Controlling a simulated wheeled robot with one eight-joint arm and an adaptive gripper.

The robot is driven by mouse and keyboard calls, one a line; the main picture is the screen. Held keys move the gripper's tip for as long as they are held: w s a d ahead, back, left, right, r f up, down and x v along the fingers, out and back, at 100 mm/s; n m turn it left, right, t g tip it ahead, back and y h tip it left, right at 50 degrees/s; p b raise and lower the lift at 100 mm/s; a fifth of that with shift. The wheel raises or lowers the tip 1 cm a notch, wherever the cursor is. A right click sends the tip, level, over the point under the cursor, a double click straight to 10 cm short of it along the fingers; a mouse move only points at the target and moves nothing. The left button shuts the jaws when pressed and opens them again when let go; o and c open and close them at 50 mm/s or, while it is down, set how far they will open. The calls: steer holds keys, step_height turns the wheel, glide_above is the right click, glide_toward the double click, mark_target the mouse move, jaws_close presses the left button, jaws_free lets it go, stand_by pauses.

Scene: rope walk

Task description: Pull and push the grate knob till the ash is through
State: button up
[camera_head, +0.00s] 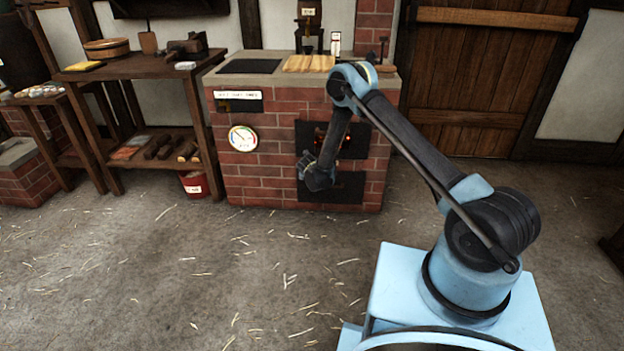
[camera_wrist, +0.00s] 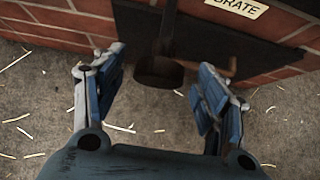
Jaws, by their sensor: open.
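The grate knob (camera_wrist: 158,72), a dark round end on a dark rod, shows in the wrist view below and left of a cream GRATE label (camera_wrist: 240,6). My gripper (camera_wrist: 160,92) is open, one blue finger on each side of the knob, with a gap on both sides. In the head view my gripper (camera_head: 308,166) is low at the front of the brick stove (camera_head: 262,175), before its dark lower door (camera_head: 345,187). There it hides the knob. A faint orange glow (camera_head: 346,138) shows at the upper fire door. I cannot see any ash.
A round gauge (camera_head: 242,138) sits on the stove front. A red bucket (camera_head: 194,184) stands at the stove's left, beside a wooden table (camera_head: 135,70) with logs on its lower shelf. The straw-strewn floor (camera_head: 230,270) before the stove is clear.

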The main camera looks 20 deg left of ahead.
steer(key=shift+x, duration=1.1)
